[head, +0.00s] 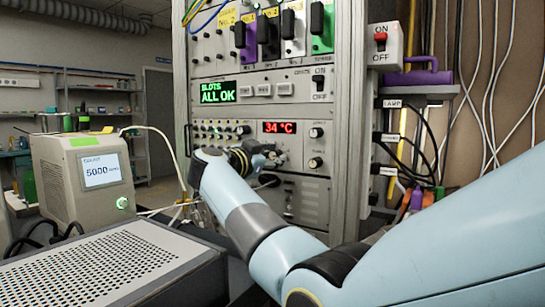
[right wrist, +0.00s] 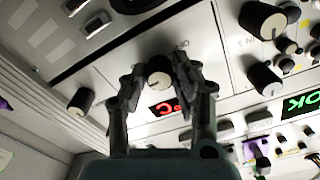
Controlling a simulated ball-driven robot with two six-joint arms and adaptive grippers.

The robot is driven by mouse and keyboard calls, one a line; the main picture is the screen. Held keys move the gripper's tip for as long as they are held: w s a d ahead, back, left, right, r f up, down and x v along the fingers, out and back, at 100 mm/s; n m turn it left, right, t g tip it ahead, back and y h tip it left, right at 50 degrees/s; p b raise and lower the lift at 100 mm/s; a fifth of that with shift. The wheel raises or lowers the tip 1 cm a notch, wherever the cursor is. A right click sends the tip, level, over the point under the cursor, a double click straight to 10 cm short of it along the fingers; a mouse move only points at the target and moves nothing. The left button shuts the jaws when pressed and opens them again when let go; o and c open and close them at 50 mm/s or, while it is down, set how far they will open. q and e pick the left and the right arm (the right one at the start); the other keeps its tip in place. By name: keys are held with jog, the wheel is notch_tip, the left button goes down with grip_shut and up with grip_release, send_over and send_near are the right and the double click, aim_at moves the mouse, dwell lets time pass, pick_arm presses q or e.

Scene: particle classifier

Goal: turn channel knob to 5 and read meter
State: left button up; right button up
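My right gripper (head: 270,158) is at the rack panel in the head view, just below the red display (head: 297,127) reading 34 °C. In the right wrist view its two fingers (right wrist: 158,70) stand apart on either side of a round dark knob with a pale face (right wrist: 158,77). A narrow gap seems to show beside the knob, and firm contact is not visible. The knob's markings are too small to read, and I cannot tell its setting. The fingers partly cover the red display (right wrist: 165,109) in that view. My left gripper is not in view.
Other knobs sit close by, at the display's right (head: 316,132) and below it (head: 315,163). The green display (head: 219,92) reads SLOTS ALL OK. A beige unit (head: 85,170) showing 5000 stands at left, behind a perforated metal box (head: 105,262). Loose cables hang at right.

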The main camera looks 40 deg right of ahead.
grip_shut()
jog(key=shift+r+m+p, duration=0.2)
jog(key=shift+m+p, duration=0.75)
jog(key=shift+m, duration=0.55)
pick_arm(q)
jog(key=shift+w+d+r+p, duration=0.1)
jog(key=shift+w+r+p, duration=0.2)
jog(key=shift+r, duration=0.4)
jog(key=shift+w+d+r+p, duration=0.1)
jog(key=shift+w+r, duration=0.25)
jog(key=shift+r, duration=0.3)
pick_arm(e)
jog(key=shift+f+m, duration=0.25)
jog(key=shift+m, duration=0.65)
jog(key=o, duration=0.5)
grip_release()
jog(key=shift+o, duration=0.3)
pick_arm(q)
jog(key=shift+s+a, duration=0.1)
